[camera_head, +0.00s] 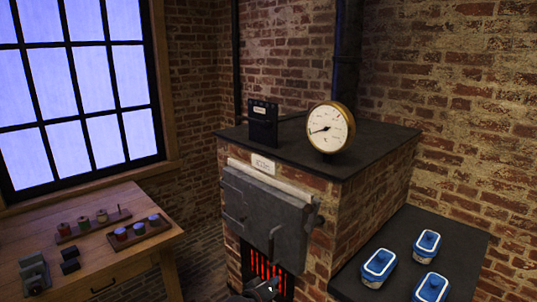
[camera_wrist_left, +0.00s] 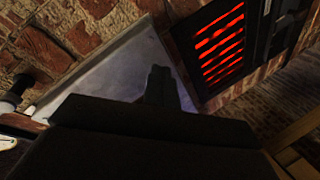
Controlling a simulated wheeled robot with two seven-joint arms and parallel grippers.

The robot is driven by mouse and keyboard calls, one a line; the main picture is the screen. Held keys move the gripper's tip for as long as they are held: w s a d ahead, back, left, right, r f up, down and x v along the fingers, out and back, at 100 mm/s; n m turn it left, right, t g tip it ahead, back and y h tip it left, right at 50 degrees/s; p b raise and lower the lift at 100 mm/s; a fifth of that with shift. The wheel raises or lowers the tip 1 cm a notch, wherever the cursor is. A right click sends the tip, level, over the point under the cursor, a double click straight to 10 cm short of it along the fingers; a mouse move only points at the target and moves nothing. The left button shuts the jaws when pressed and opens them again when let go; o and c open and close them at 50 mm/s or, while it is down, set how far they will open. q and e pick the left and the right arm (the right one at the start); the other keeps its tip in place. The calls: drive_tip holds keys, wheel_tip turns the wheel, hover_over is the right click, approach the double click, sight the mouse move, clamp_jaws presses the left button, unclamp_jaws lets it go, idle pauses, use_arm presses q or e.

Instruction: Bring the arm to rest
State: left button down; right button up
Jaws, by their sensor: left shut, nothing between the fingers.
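My left gripper (camera_head: 266,287) shows at the bottom edge of the head view, in front of the brick furnace and just below its glowing red grate (camera_head: 262,268). Only its dark tip is visible; the rest of the arm is out of frame. In the left wrist view, my left gripper's dark fingers (camera_wrist_left: 160,85) are together with nothing between them. The red grate (camera_wrist_left: 220,45) shows to their upper right, and a grey panel lies behind them. My right gripper is in neither view.
The furnace has a grey metal door (camera_head: 265,208), and a round gauge (camera_head: 330,127) and black box (camera_head: 263,122) on top. Several blue-lidded jars (camera_head: 380,264) stand on the dark bench (camera_head: 400,225) at right. A wooden table (camera_head: 150,254) with small trays is at left.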

use_arm(q)
drive_tip(key=s+a+f+m+g+y, duration=0.15)
drive_tip(key=s+a+f, duration=0.3)
drive_tip(key=f, duration=0.75)
drive_tip(key=s+a+f+m+g+y, duration=0.1)
drive_tip(key=s+a+f+g+y, duration=0.3)
drive_tip(key=f, duration=0.8)
drive_tip(key=s+a+f+m, duration=0.25)
drive_tip(key=s+f, duration=0.35)
drive_tip(key=f, duration=0.7)
drive_tip(key=s+a+f+g, duration=0.1)
drive_tip(key=s+a+f, duration=0.2)
drive_tip(key=s, duration=0.9)
drive_tip(key=s+a+f+g+y, duration=0.1)
drive_tip(key=s+a+f+g, duration=0.1)
drive_tip(key=s+f, duration=0.8)
drive_tip(key=s+a+f+g+y, duration=0.1)
drive_tip(key=s+a+f, duration=0.4)
drive_tip(key=s, duration=0.8)
wheel_tip(320, 180, down, 2)
drive_tip(key=shift+s+f+g+b, duration=0.25)
drive_tip(key=shift+s+g+b, duration=0.05)
drive_tip(key=shift+g, duration=0.25)
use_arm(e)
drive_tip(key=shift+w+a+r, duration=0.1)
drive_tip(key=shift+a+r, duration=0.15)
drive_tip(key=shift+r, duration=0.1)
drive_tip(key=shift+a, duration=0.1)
